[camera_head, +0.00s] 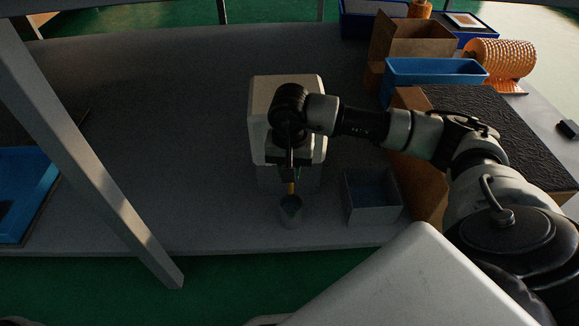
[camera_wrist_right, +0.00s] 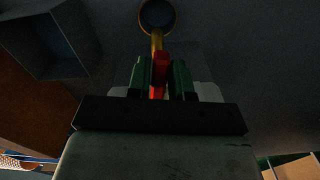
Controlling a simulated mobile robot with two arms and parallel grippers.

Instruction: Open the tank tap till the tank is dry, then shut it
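The pale tank (camera_head: 262,95) stands on the grey bench, partly hidden by my right arm. Its brass tap (camera_head: 291,187) sticks out at the front and also shows in the right wrist view (camera_wrist_right: 157,41), with a red handle (camera_wrist_right: 159,72). A small cup (camera_head: 291,212) stands under the spout; its round mouth shows at the top of the wrist view (camera_wrist_right: 157,15). My right gripper (camera_wrist_right: 161,78) has its green fingers on both sides of the red handle, with no clear gap. The tank's water level cannot be seen. My left gripper is out of view.
An open grey bin (camera_head: 373,212) stands right of the cup. A brown box with a black top (camera_head: 500,125), a blue bin (camera_head: 435,72) and an orange roll (camera_head: 500,58) are further right. A blue tray (camera_head: 25,190) lies far left. The bench between is clear.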

